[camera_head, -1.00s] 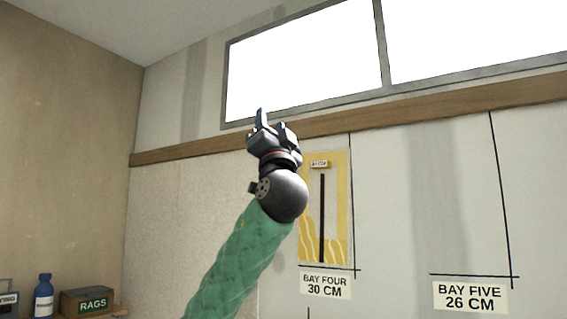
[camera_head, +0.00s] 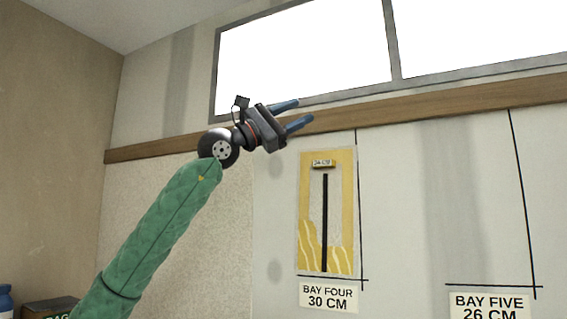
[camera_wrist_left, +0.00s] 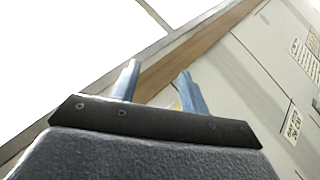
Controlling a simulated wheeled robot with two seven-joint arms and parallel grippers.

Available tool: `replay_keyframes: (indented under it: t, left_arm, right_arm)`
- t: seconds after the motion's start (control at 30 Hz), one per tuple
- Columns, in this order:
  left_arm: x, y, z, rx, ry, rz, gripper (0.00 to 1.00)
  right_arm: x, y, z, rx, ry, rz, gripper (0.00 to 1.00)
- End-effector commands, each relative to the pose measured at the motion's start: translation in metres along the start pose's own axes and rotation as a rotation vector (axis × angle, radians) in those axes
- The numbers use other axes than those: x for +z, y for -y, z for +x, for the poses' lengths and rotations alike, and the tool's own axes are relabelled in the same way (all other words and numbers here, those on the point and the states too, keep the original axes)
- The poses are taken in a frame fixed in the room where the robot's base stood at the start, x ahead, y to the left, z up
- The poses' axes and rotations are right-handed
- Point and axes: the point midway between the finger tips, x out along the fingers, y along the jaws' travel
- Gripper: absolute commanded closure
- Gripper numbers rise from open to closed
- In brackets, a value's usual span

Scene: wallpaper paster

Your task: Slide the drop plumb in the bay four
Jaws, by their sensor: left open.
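A yellow wallpaper drop (camera_head: 340,240) with wavy cream lines hangs on the wall in bay four, above the label BAY FOUR 30 CM (camera_head: 328,297). It has a dark vertical bar down its middle and a small tag (camera_head: 323,163) near its top that seems to read 24 CM. A black pencil line stands just right of it, with a gap. My left gripper (camera_head: 304,114) is open and empty, up and left of the drop, in front of the wooden rail, fingers pointing right. In the left wrist view its two blue fingers (camera_wrist_left: 158,92) are apart. My right gripper is not in view.
A wooden rail (camera_head: 440,106) runs along the wall under a bright window (camera_head: 305,55). The label BAY FIVE 26 CM (camera_head: 489,305) is at the right. A blue bottle (camera_head: 5,302) and a dark box (camera_head: 48,309) stand at the lower left.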

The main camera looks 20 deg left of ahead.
Motion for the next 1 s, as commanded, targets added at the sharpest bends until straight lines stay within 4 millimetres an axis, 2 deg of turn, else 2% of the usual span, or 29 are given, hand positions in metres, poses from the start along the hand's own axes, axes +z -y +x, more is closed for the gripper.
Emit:
replay_keyframes:
  t: [0.1,0.2,0.33,0.5,0.67,1.0]
  left_arm:
    - [-0.041,0.012,-0.004,-0.101,-0.176,0.167,0.55]
    - [-0.069,0.023,-0.013,-0.2,-0.307,0.298,0.55]
    - [-0.092,0.035,-0.025,-0.32,-0.418,0.415,0.55]
    - [-0.104,0.046,-0.035,-0.422,-0.461,0.506,0.55]
    - [-0.105,0.046,-0.032,-0.428,-0.451,0.538,0.55]
    - [-0.12,0.053,-0.003,-0.427,-0.449,0.536,0.55]
  right_arm:
    - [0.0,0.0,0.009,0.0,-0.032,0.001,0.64]
    - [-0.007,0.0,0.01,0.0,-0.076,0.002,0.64]
    - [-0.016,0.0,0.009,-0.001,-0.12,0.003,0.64]
    - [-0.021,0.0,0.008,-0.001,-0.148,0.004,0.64]
    - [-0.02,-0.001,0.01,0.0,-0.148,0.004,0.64]
    - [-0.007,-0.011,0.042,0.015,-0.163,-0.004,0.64]
